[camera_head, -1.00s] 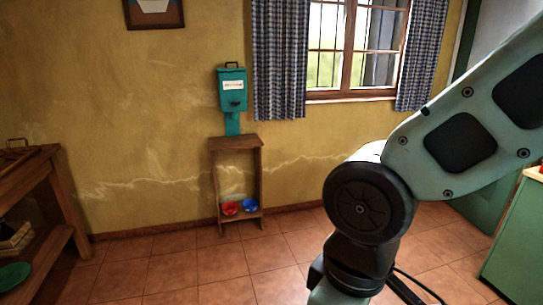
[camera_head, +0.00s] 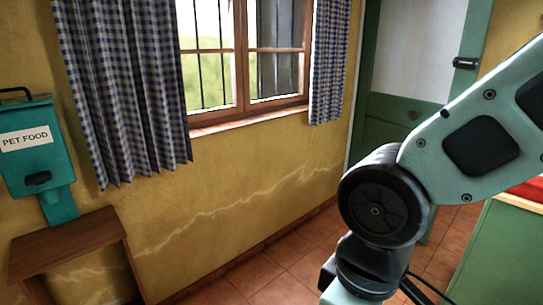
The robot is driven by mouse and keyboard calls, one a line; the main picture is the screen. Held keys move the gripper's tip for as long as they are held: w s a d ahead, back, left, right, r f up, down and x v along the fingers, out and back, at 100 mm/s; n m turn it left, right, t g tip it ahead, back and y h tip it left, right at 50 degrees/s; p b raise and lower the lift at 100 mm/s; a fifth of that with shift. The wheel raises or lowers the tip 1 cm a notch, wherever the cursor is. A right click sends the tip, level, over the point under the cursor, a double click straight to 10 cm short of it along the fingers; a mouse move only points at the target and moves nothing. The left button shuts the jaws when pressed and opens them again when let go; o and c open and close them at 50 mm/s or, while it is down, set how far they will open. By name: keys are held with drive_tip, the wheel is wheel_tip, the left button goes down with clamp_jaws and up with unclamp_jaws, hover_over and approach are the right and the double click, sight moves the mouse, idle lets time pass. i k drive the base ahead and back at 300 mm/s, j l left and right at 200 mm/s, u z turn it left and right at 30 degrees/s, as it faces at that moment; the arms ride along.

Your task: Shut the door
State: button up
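A green door (camera_head: 392,118) with a pale upper panel stands at the right, beyond the window and partly behind my arm. A dark handle or latch (camera_head: 465,63) shows near its right edge. The door seems to stand at an angle, but how far it is open I cannot tell. My arm crosses the right side of the picture in front of the door's lower part. My gripper is outside the picture.
A teal pet food box (camera_head: 33,150) hangs above a small wooden stand (camera_head: 70,245) at the left. A window (camera_head: 240,60) with checked curtains (camera_head: 125,90) is in the yellow wall. A green counter (camera_head: 497,255) stands at the lower right. Tiled floor (camera_head: 285,270) is clear along the wall.

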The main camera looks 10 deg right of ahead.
sight(381, 120)
drive_tip(key=i+l+z, duration=0.1)
drive_tip(key=i+z, duration=0.25)
drive_tip(key=i, duration=0.15)
drive_tip(key=i+z, duration=0.4)
drive_tip(key=i+j+z, duration=0.35)
drive_tip(key=i, duration=0.2)
drive_tip(key=i+l+u, duration=0.15)
drive_tip(key=i+l, duration=0.85)
